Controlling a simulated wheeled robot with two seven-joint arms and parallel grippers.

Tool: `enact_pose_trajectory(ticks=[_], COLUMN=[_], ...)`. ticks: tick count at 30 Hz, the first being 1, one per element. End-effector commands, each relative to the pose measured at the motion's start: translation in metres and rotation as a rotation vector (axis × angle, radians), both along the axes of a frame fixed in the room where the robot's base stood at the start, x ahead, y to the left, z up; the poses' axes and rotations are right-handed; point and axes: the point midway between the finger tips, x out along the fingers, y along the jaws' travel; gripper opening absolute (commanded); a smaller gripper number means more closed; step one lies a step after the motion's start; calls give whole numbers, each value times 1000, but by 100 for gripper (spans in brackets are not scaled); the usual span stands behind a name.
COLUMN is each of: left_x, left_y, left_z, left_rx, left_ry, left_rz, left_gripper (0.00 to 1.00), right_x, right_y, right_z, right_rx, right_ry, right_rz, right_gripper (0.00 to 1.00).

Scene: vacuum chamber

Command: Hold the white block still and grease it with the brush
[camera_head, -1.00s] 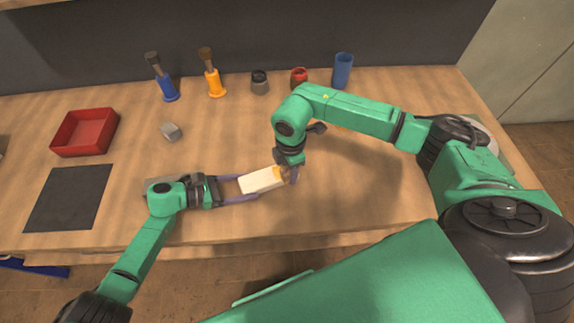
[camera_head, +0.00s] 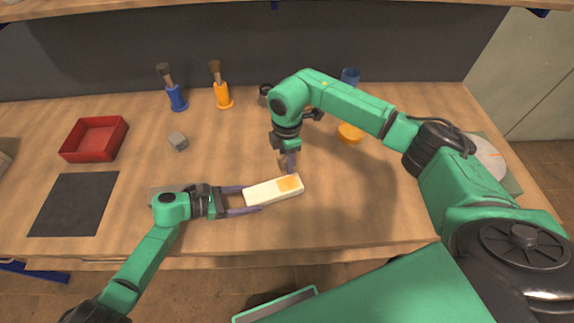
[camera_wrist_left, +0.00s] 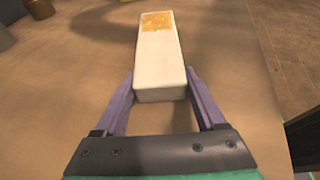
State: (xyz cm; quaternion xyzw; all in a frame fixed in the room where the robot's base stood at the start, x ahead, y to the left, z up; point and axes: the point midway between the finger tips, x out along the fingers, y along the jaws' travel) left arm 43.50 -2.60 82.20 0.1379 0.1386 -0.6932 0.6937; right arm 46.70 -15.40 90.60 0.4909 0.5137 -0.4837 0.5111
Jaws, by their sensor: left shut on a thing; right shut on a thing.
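The white block (camera_head: 262,193) lies on its side above the bench, with an orange grease patch (camera_head: 290,183) on its right end. My left gripper (camera_head: 245,199) is shut on its left end. In the left wrist view, the purple fingers flank the near end of the block (camera_wrist_left: 160,70), and the patch (camera_wrist_left: 157,22) is at the far end. My right gripper (camera_head: 288,163) points down just behind the greased end, shut on a small brown piece that looks like the brush (camera_head: 282,162), mostly hidden by the gripper. Whether it touches the block is unclear.
A blue-handled brush (camera_head: 177,97) and an orange one (camera_head: 222,94) stand upright at the back. A red tray (camera_head: 94,140), a dark mat (camera_head: 73,204) and a grey cube (camera_head: 178,141) are left. A blue cup (camera_head: 350,75) and an orange disc (camera_head: 349,134) are partly behind my right arm.

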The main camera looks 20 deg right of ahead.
Motion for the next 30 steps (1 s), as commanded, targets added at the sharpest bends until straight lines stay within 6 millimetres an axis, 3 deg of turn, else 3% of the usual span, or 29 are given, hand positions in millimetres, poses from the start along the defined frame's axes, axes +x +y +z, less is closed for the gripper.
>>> enact_pose_trajectory(ticks=[13,29,30], left_x=[0,0,0], left_y=[0,0,0], left_z=[0,0,0], left_rx=[-1,0,0], left_ry=[0,0,0], left_rz=[-1,-1,-1], left_gripper=[0,0,76], right_x=[0,0,0], right_y=[0,0,0], right_z=[38,42,42], right_rx=[-1,0,0], right_ry=[-2,-1,-1], right_rz=[0,0,0], right_gripper=[0,0,0])
